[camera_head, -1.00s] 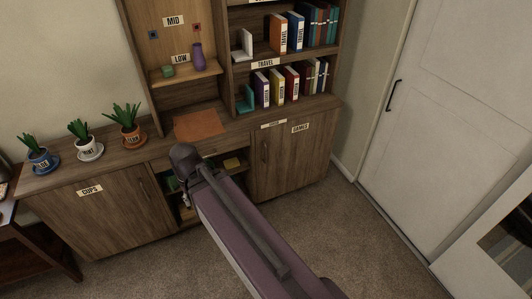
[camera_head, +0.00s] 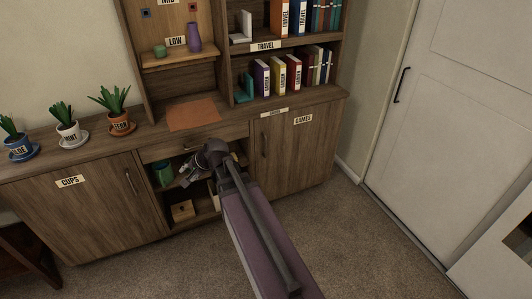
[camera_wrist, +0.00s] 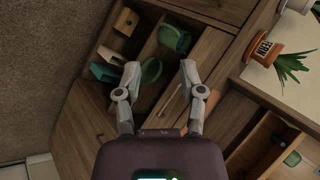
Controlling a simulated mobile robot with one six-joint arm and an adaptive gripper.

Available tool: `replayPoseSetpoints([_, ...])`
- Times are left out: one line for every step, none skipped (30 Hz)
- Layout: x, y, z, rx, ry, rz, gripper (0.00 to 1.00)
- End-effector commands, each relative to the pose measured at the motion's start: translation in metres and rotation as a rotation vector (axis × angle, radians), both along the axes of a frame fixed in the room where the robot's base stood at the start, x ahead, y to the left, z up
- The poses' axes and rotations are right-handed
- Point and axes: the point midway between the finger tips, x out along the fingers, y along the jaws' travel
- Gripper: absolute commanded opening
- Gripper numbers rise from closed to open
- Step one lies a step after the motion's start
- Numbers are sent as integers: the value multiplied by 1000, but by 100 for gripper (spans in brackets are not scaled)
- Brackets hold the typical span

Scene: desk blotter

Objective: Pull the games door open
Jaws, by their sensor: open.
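The games door (camera_head: 293,160) is the wooden lower-right cabinet door, with a GAMES label (camera_head: 303,119) near its top. It looks shut. Its upright dark handle (camera_head: 265,145) is near its left edge. My gripper (camera_head: 186,183) is left of the door, in front of the open shelf section, apart from the handle. In the wrist view my gripper (camera_wrist: 160,67) has its fingers spread, with nothing held between them.
A drawer with a bar handle (camera_wrist: 170,101) is above the open shelves, which hold a green cup (camera_head: 163,174) and a wooden box (camera_head: 182,211). The cups door (camera_head: 85,215) is at left. Potted plants (camera_head: 68,131) stand on the counter. Carpet before the games door is clear.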

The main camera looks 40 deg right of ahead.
Motion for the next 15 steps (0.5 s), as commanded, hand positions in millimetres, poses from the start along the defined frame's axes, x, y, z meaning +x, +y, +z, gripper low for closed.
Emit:
replayPoseSetpoints([8, -8, -17, 39, -17, -47, 51])
replayPoseSetpoints([11, -13, -20, 63, -27, -76, 51])
replayPoseSetpoints([17, -19, -24, 97, -41, -116, 51])
replayPoseSetpoints([20, -23, -27, 124, -51, -144, 51])
replayPoseSetpoints([24, -28, -30, 150, -62, -173, 51])
replayPoseSetpoints([29, -35, -34, 184, -74, -212, 51])
replayPoseSetpoints([32, -40, -36, 210, -86, -240, 51])
replayPoseSetpoints([35, -45, -39, 237, -96, -269, 51])
replayPoseSetpoints([39, -53, -43, 273, -109, -307, 51])
replayPoseSetpoints([42, -59, -46, 301, -120, -335, 51])
replayPoseSetpoints([45, -65, -49, 328, -128, -364, 51])
replayPoseSetpoints([49, -72, -52, 364, -143, -401, 51])
replayPoseSetpoints([52, -78, -55, 393, -152, -429, 51])
replayPoseSetpoints([54, -85, -58, 421, -163, -459, 51])
replayPoseSetpoints([57, -93, -62, 459, -176, -494, 51])
